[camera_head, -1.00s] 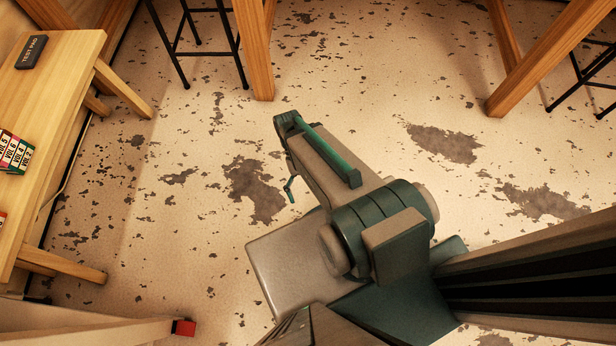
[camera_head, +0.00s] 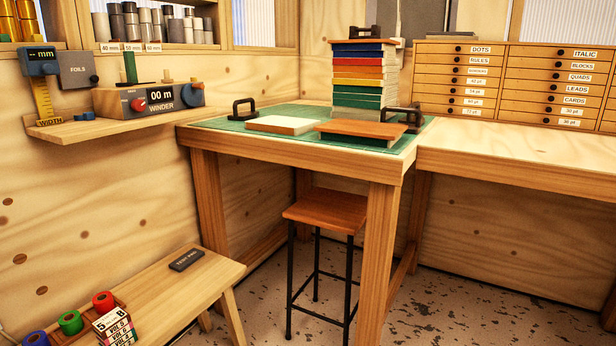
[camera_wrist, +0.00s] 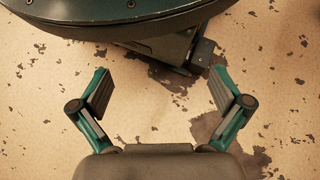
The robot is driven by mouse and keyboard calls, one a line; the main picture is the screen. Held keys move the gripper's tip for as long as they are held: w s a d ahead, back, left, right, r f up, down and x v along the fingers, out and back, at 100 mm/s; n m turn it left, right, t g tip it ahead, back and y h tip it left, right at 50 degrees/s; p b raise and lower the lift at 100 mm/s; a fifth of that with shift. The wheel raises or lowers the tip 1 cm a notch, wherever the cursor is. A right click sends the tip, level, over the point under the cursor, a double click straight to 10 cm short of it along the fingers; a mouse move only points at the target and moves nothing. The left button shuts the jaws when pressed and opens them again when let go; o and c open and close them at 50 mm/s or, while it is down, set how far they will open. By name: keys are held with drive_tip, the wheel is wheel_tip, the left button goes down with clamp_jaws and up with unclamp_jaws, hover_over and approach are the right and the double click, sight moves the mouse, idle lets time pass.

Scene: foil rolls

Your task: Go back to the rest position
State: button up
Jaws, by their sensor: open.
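My gripper (camera_wrist: 160,92) shows in the wrist view with its two green fingers spread wide apart. Nothing is between them. Below it in that view is the speckled, stained floor (camera_wrist: 130,115). Dark parts of my own body fill the top of the wrist view, close beyond the fingers. The head view does not show my arm or gripper now.
A low wooden bench (camera_head: 190,285) at lower left holds a dark test pad (camera_head: 187,260) and coloured rolls (camera_head: 103,301). A winder (camera_head: 150,101) sits on a wall shelf. A table with a green mat (camera_head: 225,124) bears stacked books (camera_head: 361,75). A stool (camera_head: 325,212) stands beneath.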

drive_tip(key=s+r+t+p, duration=0.1)
drive_tip(key=s+r+p, duration=0.1)
drive_tip(key=r+p, duration=0.8)
drive_tip(key=s+d+r+n+t+h+p, duration=0.1)
drive_tip(key=r+p, duration=1)
drive_tip(key=p, duration=1.5)
drive_tip(key=shift+s+d+r+t+p, duration=0.35)
drive_tip(key=shift+s+t, duration=0.35)
drive_tip(key=shift+s, duration=0.45)
